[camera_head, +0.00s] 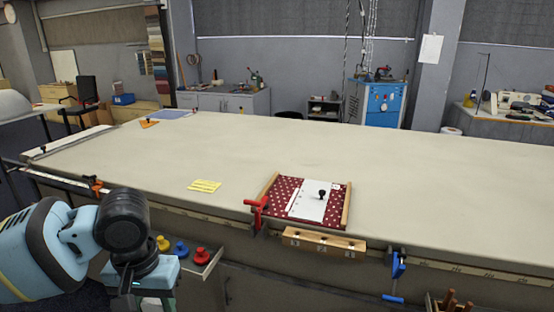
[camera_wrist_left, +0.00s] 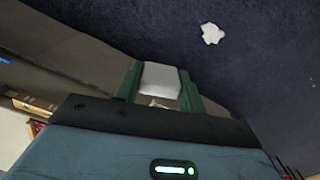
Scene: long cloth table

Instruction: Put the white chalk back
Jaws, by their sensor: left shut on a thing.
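My left gripper (camera_wrist_left: 160,88) has its two green fingers shut on a white block, which I take to be the white chalk (camera_wrist_left: 161,76). Its pale face shows between the fingertips in the left wrist view. In the head view, my left arm comes in from the lower left, with the hand low in front of the table's front edge. A small tray (camera_head: 214,262) beside that hand holds yellow (camera_head: 163,244), blue (camera_head: 180,250) and red (camera_head: 201,256) knobbed pieces. My right gripper is not in view.
The long cloth table (camera_head: 400,160) is mostly clear. A red dotted cloth (camera_head: 279,196) lies in a wooden frame, near a red clamp (camera_head: 258,212) and a numbered wooden block (camera_head: 322,242). A blue clamp (camera_head: 398,266) hangs farther right. A white scrap (camera_wrist_left: 212,33) lies on the dark floor.

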